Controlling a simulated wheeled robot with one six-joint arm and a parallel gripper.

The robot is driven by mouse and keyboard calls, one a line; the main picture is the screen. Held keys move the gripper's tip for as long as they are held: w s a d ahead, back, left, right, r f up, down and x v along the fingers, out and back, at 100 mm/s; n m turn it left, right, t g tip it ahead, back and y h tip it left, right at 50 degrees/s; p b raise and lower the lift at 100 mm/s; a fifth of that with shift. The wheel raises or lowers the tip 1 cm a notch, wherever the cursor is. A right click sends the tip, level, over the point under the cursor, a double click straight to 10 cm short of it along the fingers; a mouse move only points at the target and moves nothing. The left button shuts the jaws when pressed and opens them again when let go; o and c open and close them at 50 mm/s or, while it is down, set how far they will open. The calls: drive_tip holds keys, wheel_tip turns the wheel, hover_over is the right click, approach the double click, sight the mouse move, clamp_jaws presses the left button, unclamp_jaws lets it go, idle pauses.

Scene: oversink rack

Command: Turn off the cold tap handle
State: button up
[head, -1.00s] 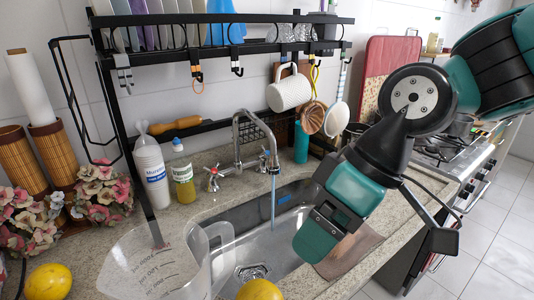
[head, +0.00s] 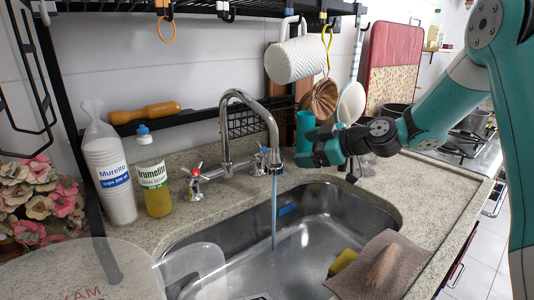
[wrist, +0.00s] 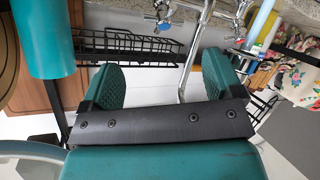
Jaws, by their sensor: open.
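The chrome tap (head: 228,130) stands behind the sink, and a stream of water (head: 274,215) runs from its spout. The red-marked handle (head: 195,180) is on the left. The cold handle (head: 262,160), on the right, is partly hidden behind the spout; its blue mark shows in the wrist view (wrist: 163,24). My gripper (head: 308,148) is right of the cold handle, apart from it and empty. In the wrist view its two green fingers (wrist: 160,78) stand wide apart, with the tap's chrome neck beyond.
A teal cup (head: 304,134) stands close behind my gripper. A white mug (head: 296,60) and utensils hang above from the rack (head: 200,8). A brown cloth (head: 378,266) drapes the sink's front right edge. A soap bottle (head: 152,178) stands left of the tap.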

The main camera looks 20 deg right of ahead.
sight(263, 152)
drive_tip(key=p+x, duration=0.2)
drive_tip(key=x, duration=1)
drive_tip(key=shift+w+a+f, duration=0.1)
drive_tip(key=shift+w+a, duration=0.1)
drive_tip(key=shift+w, duration=0.05)
